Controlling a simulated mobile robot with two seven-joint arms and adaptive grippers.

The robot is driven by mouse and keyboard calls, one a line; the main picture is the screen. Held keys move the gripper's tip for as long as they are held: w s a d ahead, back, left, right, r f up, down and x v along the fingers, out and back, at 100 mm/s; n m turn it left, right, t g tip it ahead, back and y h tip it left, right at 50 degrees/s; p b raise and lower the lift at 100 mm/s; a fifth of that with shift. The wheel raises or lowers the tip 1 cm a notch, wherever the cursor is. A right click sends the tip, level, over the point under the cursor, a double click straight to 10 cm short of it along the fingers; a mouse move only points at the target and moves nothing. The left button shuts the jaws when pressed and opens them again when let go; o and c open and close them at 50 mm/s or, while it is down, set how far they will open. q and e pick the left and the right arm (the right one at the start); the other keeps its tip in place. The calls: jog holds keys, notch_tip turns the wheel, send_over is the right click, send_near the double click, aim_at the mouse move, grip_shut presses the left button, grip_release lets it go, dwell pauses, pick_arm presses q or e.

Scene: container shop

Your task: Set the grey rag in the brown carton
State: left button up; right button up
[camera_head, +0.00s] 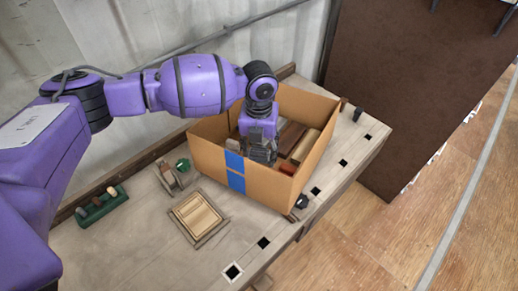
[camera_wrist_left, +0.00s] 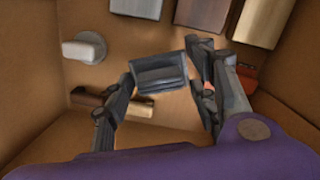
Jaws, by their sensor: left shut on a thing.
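The brown carton (camera_head: 265,191) stands open on the workbench with a blue tape strip on its front. My left gripper (camera_head: 262,155) reaches down inside it from above. In the left wrist view my left gripper (camera_wrist_left: 165,86) is shut on a dark grey folded piece, which looks like the grey rag (camera_wrist_left: 160,70). The rag is held between the fingers, above the carton floor (camera_wrist_left: 35,110); whether it touches anything below is unclear. In the head view the rag is hidden by the gripper and carton wall. My right gripper is not in view.
Inside the carton are a white piece (camera_wrist_left: 84,47), a brown cylindrical piece (camera_wrist_left: 95,98) and several blocks along one wall. On the workbench (camera_head: 140,222) are a wooden tray (camera_head: 212,238), a green holder (camera_head: 98,208) and a small dark item (camera_head: 302,201) by the carton.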

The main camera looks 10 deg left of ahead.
aim_at(259, 149)
pick_arm(q)
jog(key=shift+f, duration=0.65)
jog(key=o, duration=1.1)
jog(key=shift+r, duration=0.1)
notch_tip(259, 149, up, 13)
